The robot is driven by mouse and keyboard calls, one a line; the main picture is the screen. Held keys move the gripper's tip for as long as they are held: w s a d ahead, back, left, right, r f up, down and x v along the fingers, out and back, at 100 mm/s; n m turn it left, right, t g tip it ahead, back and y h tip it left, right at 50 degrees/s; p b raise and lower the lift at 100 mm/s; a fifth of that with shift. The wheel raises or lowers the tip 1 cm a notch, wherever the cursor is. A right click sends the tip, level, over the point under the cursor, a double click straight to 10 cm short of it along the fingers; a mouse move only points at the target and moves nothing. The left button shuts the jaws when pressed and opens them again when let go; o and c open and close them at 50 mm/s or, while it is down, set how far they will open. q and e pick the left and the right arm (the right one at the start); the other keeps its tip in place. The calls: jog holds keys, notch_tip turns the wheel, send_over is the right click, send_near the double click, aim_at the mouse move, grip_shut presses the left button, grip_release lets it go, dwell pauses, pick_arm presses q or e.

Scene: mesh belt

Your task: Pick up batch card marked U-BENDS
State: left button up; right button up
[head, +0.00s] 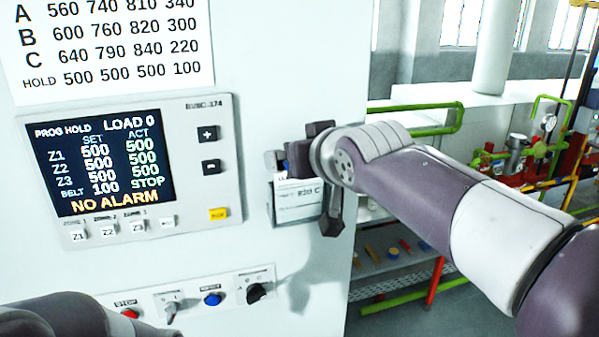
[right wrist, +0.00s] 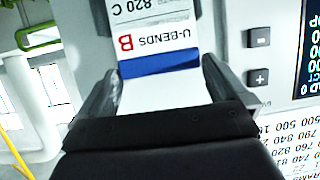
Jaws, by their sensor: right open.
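The batch card marked U-BENDS (right wrist: 160,40) shows upside down in the right wrist view, white with a red B, a blue band and "820 C". In the head view, a white card reading "820 C" (head: 308,193) sits in a holder (head: 297,213) on the panel, partly hidden by my gripper. My right gripper (head: 295,158) is at this card. In the right wrist view its open fingers (right wrist: 155,82) stand on either side of the card's blue-banded end. Whether they touch it is unclear. My left arm shows at the lower left; its gripper is out of view.
A control display (head: 110,165) with buttons is left of the holder. A knob (head: 257,292) and switches (head: 170,307) sit below. A printed settings sheet (head: 110,45) is above. Right of the cabinet are green rails (head: 420,118) and a shelf with small parts (head: 390,268).

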jog(key=shift+w+f, duration=0.1)
jog(key=c, duration=1.4)
